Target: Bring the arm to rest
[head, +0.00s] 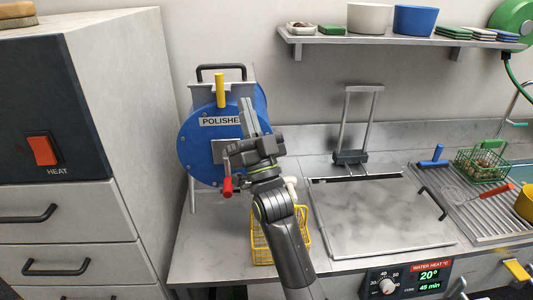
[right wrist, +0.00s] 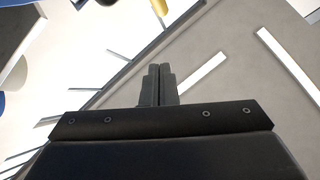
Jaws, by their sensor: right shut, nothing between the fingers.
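My right arm (head: 284,235) rises from the bottom middle of the head view. Its right gripper (head: 247,112) points up in front of the blue round polisher (head: 194,152) and hides part of it. I cannot tell whether it touches the polisher. In the right wrist view the two fingers of this gripper (right wrist: 158,72) are together, with nothing between them. My left gripper does not show.
A yellow wire basket (head: 262,248) stands on the counter behind my arm. A red-handled lever (head: 227,186) is beside the gripper. A grey cabinet (head: 100,130) is at left. A shelf (head: 400,38) with bowls hangs above. A green basket (head: 481,164) stands at right.

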